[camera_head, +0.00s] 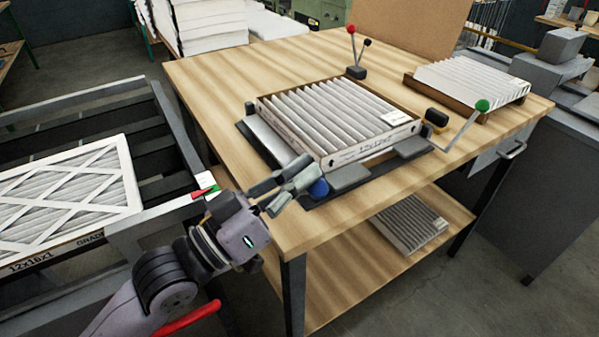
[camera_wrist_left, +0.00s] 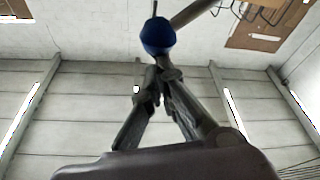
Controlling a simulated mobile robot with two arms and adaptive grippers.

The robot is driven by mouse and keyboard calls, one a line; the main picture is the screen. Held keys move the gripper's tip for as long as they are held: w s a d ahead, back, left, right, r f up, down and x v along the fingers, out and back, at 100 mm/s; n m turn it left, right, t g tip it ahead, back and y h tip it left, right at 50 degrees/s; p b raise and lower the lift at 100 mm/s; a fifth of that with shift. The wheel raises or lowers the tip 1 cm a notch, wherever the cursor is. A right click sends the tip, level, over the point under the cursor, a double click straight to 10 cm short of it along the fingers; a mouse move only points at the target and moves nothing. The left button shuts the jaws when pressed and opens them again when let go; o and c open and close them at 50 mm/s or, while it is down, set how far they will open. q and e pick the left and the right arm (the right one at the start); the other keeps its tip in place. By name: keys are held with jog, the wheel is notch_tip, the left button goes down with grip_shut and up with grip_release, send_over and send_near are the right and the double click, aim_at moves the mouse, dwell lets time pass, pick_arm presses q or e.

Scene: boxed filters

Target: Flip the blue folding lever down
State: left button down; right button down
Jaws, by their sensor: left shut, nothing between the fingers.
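The blue folding lever shows as a round blue knob (camera_head: 319,188) at the near corner of the dark fixture plate on the wooden table. Its rod is mostly hidden in the head view. In the left wrist view the blue knob (camera_wrist_left: 157,38) is just beyond my fingertips, with a grey rod running to the upper right. My left gripper (camera_head: 308,170) is shut and empty, right beside the knob; in the left wrist view its fingers (camera_wrist_left: 158,80) converge just below the knob. I cannot tell whether they touch it. My right gripper is out of view.
A pleated filter in a frame (camera_head: 335,115) sits on the fixture. A green-knobbed lever (camera_head: 482,106) stands at its right, a red-knobbed one (camera_head: 351,30) behind. Another pleated filter (camera_head: 475,82) lies at the back right. A dark metal rack (camera_head: 165,130) stands left of the table.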

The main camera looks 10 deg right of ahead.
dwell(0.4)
pick_arm(q)
notch_tip(320, 180, up, 10)
dwell(0.4)
